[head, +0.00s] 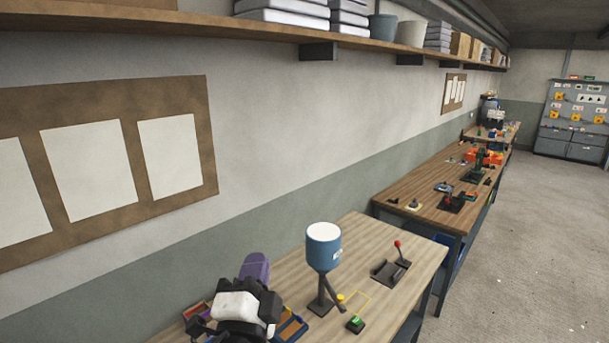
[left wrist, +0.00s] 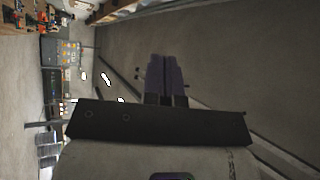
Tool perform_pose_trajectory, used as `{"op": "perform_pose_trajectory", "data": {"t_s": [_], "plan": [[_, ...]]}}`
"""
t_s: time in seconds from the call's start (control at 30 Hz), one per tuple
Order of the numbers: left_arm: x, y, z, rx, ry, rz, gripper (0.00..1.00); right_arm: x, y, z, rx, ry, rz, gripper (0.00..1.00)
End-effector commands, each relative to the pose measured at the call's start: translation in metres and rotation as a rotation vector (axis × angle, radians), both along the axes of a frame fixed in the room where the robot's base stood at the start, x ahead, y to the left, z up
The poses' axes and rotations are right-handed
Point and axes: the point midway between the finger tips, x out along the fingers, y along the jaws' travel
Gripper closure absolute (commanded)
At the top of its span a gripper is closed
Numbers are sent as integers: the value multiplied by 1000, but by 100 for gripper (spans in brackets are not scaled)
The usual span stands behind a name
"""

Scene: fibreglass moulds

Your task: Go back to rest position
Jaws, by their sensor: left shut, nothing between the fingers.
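My left gripper (head: 257,262) shows at the bottom of the head view as purple fingers above a white and black arm part. It is over or beside the left part of the nearest wooden table (head: 405,240); its exact height is hard to tell. In the left wrist view the two purple fingers of my left gripper (left wrist: 166,60) lie side by side, shut, with nothing between them. My right gripper is not in view.
On the nearest table stand a blue hopper (head: 323,255), a red-knobbed lever (head: 391,268) and a small green-topped box (head: 355,324). Coloured trays (head: 292,327) lie partly hidden by my arm. A long shelf (head: 260,30) runs overhead. Open floor (head: 530,240) lies right.

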Motion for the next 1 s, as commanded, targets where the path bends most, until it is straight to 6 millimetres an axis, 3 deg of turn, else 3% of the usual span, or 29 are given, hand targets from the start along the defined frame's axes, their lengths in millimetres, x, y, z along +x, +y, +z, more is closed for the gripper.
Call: {"op": "perform_pose_trajectory", "data": {"t_s": [0.1,0.4,0.67,0.83,1.0], "plan": [[-26,29,-34,-326,318,30,100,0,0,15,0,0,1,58],[-94,71,-122,-714,782,23,100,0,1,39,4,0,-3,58],[-157,117,-199,-940,976,156,100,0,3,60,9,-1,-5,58],[-213,140,-260,-1026,1131,318,100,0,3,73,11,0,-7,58],[-277,145,-310,-1053,1295,445,100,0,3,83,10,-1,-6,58]]}}
